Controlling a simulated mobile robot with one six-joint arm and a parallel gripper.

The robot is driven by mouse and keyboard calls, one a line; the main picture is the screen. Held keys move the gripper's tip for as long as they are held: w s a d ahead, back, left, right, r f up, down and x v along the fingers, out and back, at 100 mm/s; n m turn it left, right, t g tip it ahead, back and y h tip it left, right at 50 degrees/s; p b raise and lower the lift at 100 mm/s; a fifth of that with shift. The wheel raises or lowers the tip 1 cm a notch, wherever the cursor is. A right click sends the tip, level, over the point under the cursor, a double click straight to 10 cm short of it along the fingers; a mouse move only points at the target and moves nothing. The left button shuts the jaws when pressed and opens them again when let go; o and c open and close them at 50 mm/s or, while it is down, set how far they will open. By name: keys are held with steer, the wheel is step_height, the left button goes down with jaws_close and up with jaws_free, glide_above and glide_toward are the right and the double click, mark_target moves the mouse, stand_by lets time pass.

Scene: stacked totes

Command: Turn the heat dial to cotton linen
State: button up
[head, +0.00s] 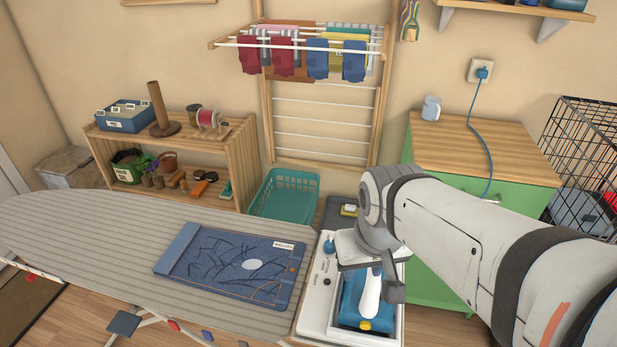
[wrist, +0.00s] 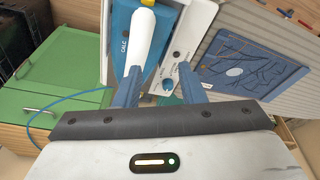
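The ironing station is a white base (head: 312,311) with a blue iron (head: 352,302) that has a white handle (head: 371,296). A round blue dial (head: 329,244) sits on the far left part of the base. In the wrist view the dial (wrist: 168,85) shows between my two blue fingers, with small printed marks around it too small to read. My gripper (wrist: 159,74) is open, its fingers apart above the station. I cannot tell whether the fingers touch the dial or how deep they reach. A small dark button (wrist: 177,55) is nearby.
The ironing board (head: 90,235), with a folded denim piece (head: 230,268), lies left of the station. A green cabinet (head: 440,235) stands to the right, with a mug (head: 431,108) and a blue cord (head: 473,130). A teal basket (head: 285,193) is behind.

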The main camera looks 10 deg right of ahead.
steer(key=shift+o, duration=0.4)
steer(key=shift+s+a, duration=0.1)
steer(key=shift+o, duration=0.8)
steer(key=shift+f, duration=0.1)
steer(key=shift+o, duration=0.3)
steer(key=w+a+f+n+h+b, duration=0.1)
steer(key=w+f+n+b, duration=0.4)
steer(key=n, duration=0.8)
steer(key=w+b, duration=0.3)
steer(key=b, duration=0.2)
steer(key=shift+w, duration=0.4)
steer(key=n+h+b, duration=0.2)
steer(key=n+b, duration=0.6)
steer(key=n, duration=0.6)
glide_toward(330, 244)
steer(key=f, duration=0.1)
steer(key=shift+d+f+t, duration=0.2)
steer(key=shift+f+t, duration=0.1)
steer(key=shift+f, duration=0.3)
steer(key=b+x, duration=0.2)
steer(key=x, duration=0.4)
steer(key=shift+w+d+f, duration=0.1)
steer(key=shift+w+f, duration=0.05)
steer(key=shift+f, duration=0.1)
steer(key=shift+c, duration=0.2)
steer(key=c, duration=0.9)
